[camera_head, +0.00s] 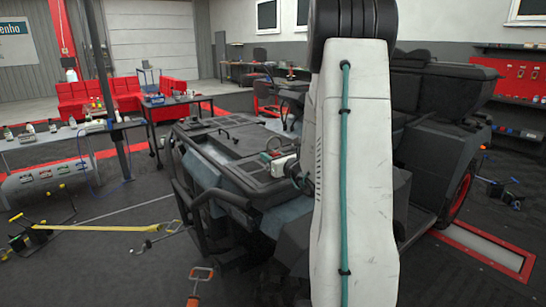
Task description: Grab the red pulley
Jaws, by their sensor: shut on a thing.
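I cannot make out a red pulley in this view. My gripper cannot be made out; my white arm link with a teal cable fills the middle and hides what is behind it. A small white and dark piece (283,165) with a bit of red shows over the vehicle's front deck, at the link's left edge; I cannot tell whether it is a part of me. An orange-red handle-like thing (202,269) is low in the view, left of my arm; I cannot tell what it is.
A dark off-road vehicle (220,185) with a front bar stands behind my arm. A yellow strap (100,228) with a hook stretches at the left. Tables with tools (60,135) and red seats (125,88) are at the back left. A red-edged floor plate (485,249) is at the right.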

